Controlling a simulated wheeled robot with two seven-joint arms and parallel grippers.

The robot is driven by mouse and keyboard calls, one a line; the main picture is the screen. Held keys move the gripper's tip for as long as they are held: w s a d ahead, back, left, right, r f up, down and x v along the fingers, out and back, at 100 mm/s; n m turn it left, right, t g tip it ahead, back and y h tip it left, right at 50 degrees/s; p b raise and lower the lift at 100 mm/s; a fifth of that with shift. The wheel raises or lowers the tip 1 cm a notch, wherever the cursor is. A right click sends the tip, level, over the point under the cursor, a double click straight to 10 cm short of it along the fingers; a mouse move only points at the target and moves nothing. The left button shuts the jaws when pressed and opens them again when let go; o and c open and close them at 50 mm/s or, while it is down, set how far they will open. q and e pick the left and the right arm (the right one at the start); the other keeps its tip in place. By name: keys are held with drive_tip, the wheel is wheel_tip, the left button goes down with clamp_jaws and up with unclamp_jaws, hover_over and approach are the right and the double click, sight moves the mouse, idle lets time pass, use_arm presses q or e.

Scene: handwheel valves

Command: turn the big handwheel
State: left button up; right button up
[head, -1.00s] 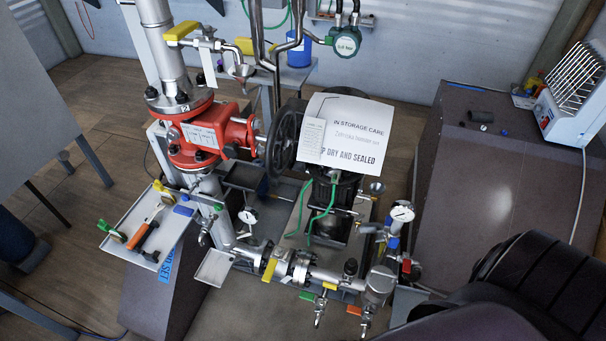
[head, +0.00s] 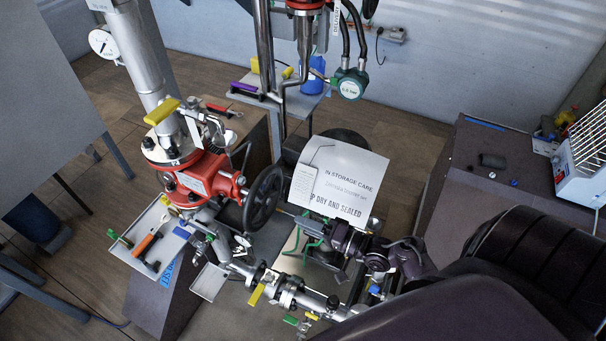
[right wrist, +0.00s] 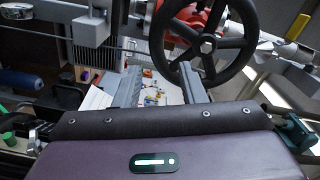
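The big handwheel (head: 263,199) is black and spoked, and stands upright on the right side of the red valve body (head: 200,180) in the head view. In the right wrist view the handwheel (right wrist: 208,44) fills the upper middle, its lower rim close to the right-hand finger; I cannot tell whether they touch. My right gripper (head: 335,235) is to the right of the wheel, below the paper sign. In the right wrist view its grey fingers (right wrist: 155,88) stand apart with nothing seen gripped between them. My left gripper is in no view.
A white storage sign (head: 342,182) hangs just right of the wheel. A small tray (head: 140,225) with tools is at the left. Pipes with a yellow lever (head: 256,295) run below. A dark bench (head: 480,180) stands at the right.

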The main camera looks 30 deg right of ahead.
drive_tip(key=b+x, duration=0.3)
drive_tip(key=x, duration=0.6)
idle(0.4)
drive_tip(key=shift+w+r, duration=0.1)
drive_tip(key=shift+w, duration=0.05)
drive_tip(key=shift+c, duration=0.5)
drive_tip(key=c, duration=0.7)
